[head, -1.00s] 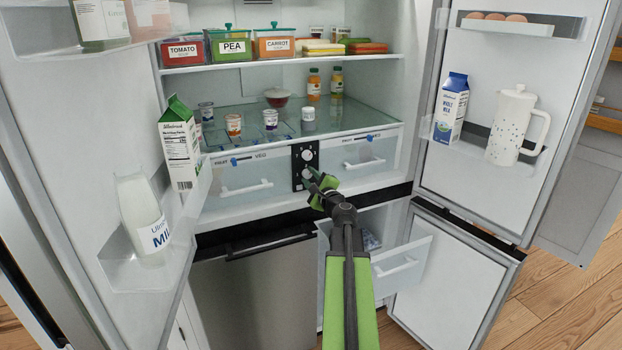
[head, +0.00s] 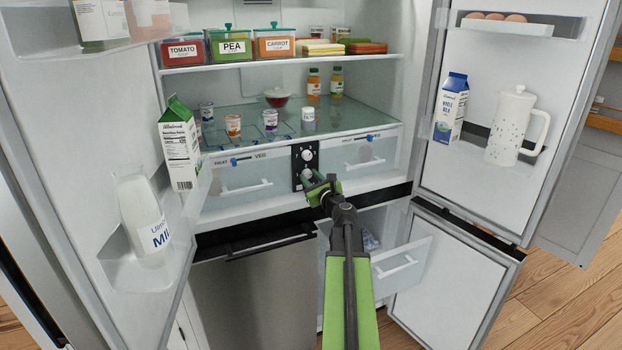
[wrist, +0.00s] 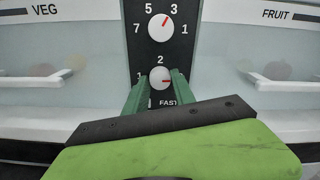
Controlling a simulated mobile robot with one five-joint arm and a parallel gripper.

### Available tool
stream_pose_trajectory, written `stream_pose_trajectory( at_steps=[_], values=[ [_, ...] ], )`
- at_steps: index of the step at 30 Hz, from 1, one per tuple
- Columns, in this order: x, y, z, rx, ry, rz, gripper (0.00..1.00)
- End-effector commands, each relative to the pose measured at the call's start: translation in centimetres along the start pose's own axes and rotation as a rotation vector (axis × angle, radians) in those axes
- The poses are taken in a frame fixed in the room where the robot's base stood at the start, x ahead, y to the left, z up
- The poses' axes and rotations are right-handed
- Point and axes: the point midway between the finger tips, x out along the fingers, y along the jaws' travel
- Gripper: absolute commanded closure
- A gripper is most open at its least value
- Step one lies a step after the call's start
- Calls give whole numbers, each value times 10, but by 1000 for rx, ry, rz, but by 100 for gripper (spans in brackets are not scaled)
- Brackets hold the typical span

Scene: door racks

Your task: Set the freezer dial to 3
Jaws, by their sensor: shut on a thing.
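The black control panel (wrist: 188,31) carries two white dials. The upper dial (wrist: 160,29) has numbers 1, 3, 5 and 7 around it, and its red mark points up and right, near 3. The lower dial (wrist: 159,77) has 1 at its left, 2 above and FAST below right; its red mark points right. The number at its right is hidden by a finger. My gripper (wrist: 159,83) is shut on the lower dial, one green finger on each side. In the head view my gripper (head: 315,186) is at the panel's lower part.
Drawers with white handles flank the panel, left (head: 246,187) and right (head: 365,164). Both fridge doors stand open, with a milk bottle (head: 143,215) at left and a jug (head: 516,125) at right. A freezer drawer (head: 402,262) sticks out below my gripper.

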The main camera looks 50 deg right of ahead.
Motion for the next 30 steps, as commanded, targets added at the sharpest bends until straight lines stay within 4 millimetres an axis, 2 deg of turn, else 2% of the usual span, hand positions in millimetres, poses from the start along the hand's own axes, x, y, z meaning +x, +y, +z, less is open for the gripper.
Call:
stream_pose_trajectory(
  at_steps=[20,21,26,30],
  values=[
    [-1,-1,-1,64,2,-3,100],
    [-1,-1,-1,64,2,-3,68],
    [0,0,0,65,1,-2,48],
    [0,0,0,65,0,-1,48]
  ],
)
